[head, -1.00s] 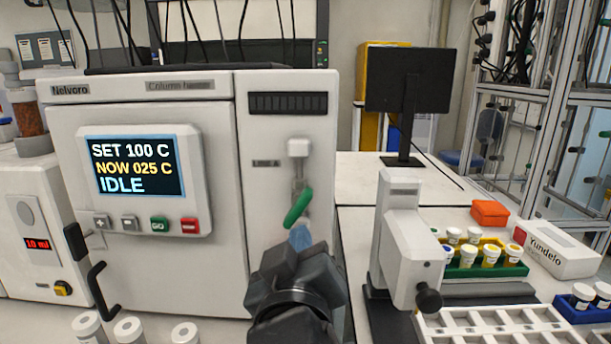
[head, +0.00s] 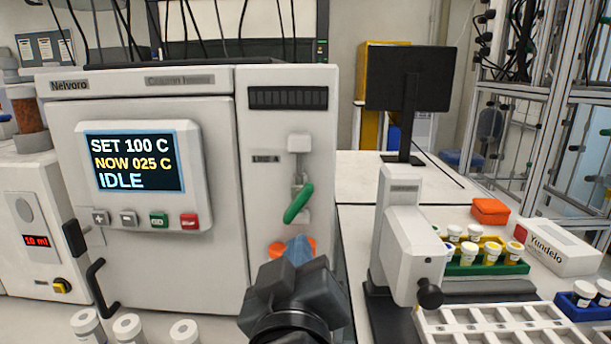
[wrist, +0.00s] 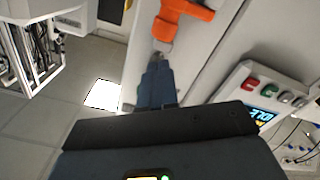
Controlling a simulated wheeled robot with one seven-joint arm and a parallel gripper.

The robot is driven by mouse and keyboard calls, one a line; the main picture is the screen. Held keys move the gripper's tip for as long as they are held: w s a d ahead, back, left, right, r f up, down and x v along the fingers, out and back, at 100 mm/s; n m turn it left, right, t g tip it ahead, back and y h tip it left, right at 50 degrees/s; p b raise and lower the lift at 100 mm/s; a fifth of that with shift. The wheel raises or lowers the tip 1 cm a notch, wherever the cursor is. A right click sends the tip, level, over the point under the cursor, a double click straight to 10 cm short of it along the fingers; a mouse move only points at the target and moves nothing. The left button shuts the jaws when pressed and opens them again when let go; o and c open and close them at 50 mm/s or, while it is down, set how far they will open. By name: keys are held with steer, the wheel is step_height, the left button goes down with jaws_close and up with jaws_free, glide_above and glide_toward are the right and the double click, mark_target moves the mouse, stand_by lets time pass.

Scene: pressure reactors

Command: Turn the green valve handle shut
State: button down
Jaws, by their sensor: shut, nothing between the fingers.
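The green valve handle (head: 298,204) hangs at a slant below a pale fitting on the front of the white reactor's right panel, in the head view. The green handle looks apart from the fingers.
The orange handle (head: 276,249) is on the same panel, partly behind my fingers; it also shows in the wrist view (wrist: 183,14). The reactor's screen (head: 135,163) reads IDLE. A white instrument (head: 402,240) stands close on the right. White-capped vials stand at the front left.

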steer(key=s, duration=0.3)
steer(key=shift+s, duration=0.35)
steer(key=w+a+m, duration=0.1)
steer(key=w+m, duration=0.2)
steer(key=m, duration=0.6)
steer(key=w+a+m+p, duration=0.1)
steer(key=w+a+m, duration=0.1)
steer(key=m, duration=0.7)
steer(key=shift+w+r, duration=0.2)
steer(key=shift+w, duration=0.4)
